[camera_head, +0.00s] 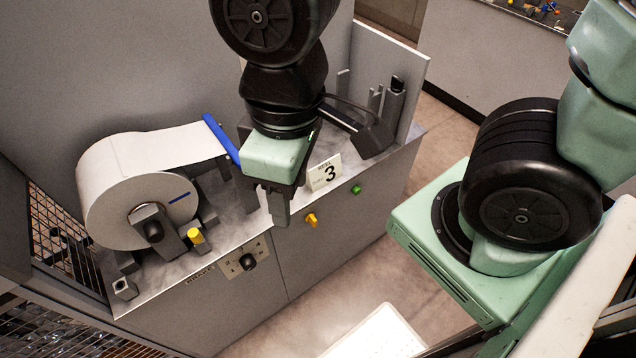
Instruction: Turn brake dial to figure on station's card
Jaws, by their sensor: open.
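The brake dial (248,262) is a black knob on a pale plate on the station's front panel, under the paper reel; the figure it points to is too small to read. The station's card (325,173) is white and stands at the worktop's front edge, showing a large black 3 with smaller print above. My gripper (279,208) hangs open over the worktop's front edge, right of and above the dial, apart from it. My gripper's far finger is partly hidden.
A large paper reel (112,208) with a blue bar (221,138) fills the worktop's left. A yellow knob (196,237), an orange-yellow switch (311,220) and a green button (356,189) are nearby. Wire mesh (50,232) stands at left. Floor in front is partly free.

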